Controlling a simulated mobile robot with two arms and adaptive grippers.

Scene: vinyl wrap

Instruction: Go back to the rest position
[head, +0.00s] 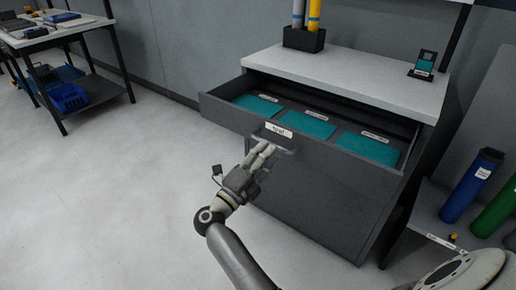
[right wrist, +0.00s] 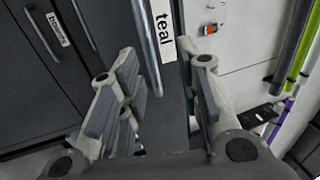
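The top drawer (head: 228,115) of the dark grey cabinet is pulled open and shows several flat teal pieces (head: 305,123) inside. Its front carries a bar handle (head: 287,151) and a label reading "teal" (head: 279,130). My right gripper (head: 264,153) is at this handle. In the right wrist view my right gripper (right wrist: 167,80) has its fingers apart, with the handle bar (right wrist: 147,45) just ahead between them; I cannot tell whether they touch. Nothing is held in it. My left gripper is not in view.
A light countertop (head: 345,75) tops the cabinet, with a black holder (head: 303,40) of rolls and a small stand (head: 423,66). Blue (head: 470,186) and green (head: 497,208) rolls stand at right. A work table (head: 60,33) stands back left. The floor (head: 110,180) at left is clear.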

